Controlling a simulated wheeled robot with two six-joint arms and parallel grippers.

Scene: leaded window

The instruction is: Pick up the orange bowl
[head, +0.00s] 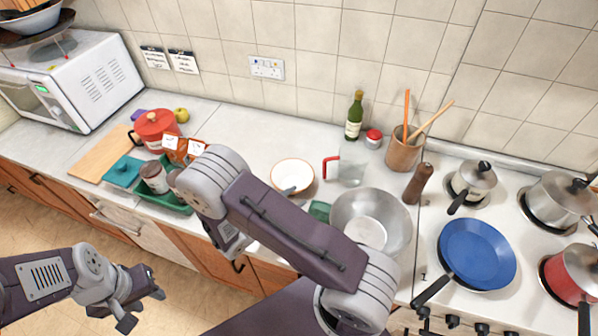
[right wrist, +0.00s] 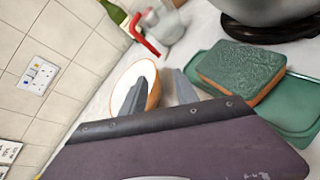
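The orange bowl (head: 292,175), white inside with an orange rim, stands on the counter in the middle of the head view. In the right wrist view the bowl (right wrist: 122,88) shows its orange outer side, partly hidden by a finger. My right gripper (right wrist: 163,82) is open there; one finger overlaps the bowl and the other is right of it. I cannot tell whether a finger touches it. My left gripper (head: 143,304) is open and empty over the floor at lower left.
A green and orange sponge (right wrist: 243,72) lies right of the fingers on a green surface. A metal basin (head: 370,222) stands right of the bowl. Behind are a clear jug (head: 352,165) with a red handle and a green bottle (head: 354,118).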

